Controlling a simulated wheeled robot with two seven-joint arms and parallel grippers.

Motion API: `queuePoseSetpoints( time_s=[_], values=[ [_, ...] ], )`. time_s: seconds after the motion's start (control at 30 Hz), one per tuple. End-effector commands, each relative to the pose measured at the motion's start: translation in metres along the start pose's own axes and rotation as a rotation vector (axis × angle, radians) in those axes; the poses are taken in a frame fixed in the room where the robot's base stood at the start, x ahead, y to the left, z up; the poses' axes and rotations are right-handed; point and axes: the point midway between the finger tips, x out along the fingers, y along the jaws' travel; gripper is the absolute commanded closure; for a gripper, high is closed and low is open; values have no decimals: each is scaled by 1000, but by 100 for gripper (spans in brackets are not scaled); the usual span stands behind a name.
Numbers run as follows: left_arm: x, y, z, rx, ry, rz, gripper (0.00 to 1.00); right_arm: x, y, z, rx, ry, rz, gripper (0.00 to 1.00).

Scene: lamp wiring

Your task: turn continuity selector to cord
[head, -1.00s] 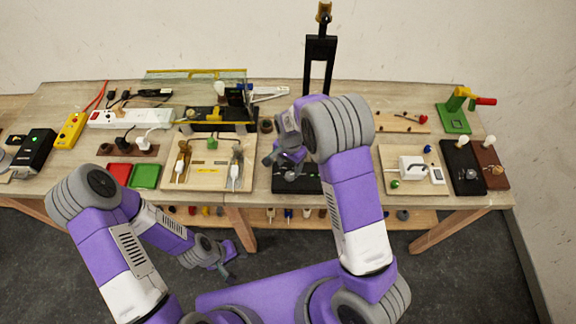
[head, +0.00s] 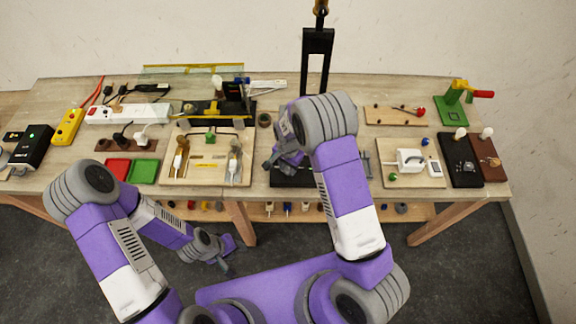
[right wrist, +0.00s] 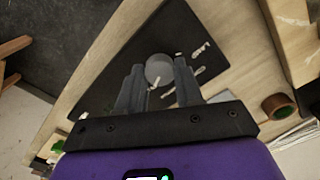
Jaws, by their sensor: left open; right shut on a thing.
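The continuity selector is a round grey knob (right wrist: 159,67) on a dark panel (right wrist: 115,62) with pale marks beside it, in the right wrist view. My right gripper (right wrist: 159,80) is shut on this knob, one finger on each side. In the head view my right gripper (head: 270,165) is over the dark panel (head: 290,182), and my arm hides most of the panel and the knob. The lettering by the marks is too small to read. My left gripper (head: 228,266) is open and empty, below the table's front edge.
Left of the panel is a wooden board (head: 208,175) with cord parts. To its right is a board with a white box (head: 410,160). A tall black stand (head: 317,60) rises behind. A brown tape roll (right wrist: 278,106) lies near my right gripper.

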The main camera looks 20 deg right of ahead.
Motion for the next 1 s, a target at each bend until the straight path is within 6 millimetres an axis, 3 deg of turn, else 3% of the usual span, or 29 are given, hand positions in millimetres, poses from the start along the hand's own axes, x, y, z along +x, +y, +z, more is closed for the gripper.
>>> queuePoseSetpoints(
  time_s=[0.07,0.47,1.0],
  values=[
    [0,0,0,0,0,0,57,0,0,0,0,0,0,95],
    [6,-2,0,0,0,0,57,1,0,0,-84,0,-1,95],
    [33,-12,-1,0,0,0,57,1,0,0,-546,1,-3,95]
  ],
)
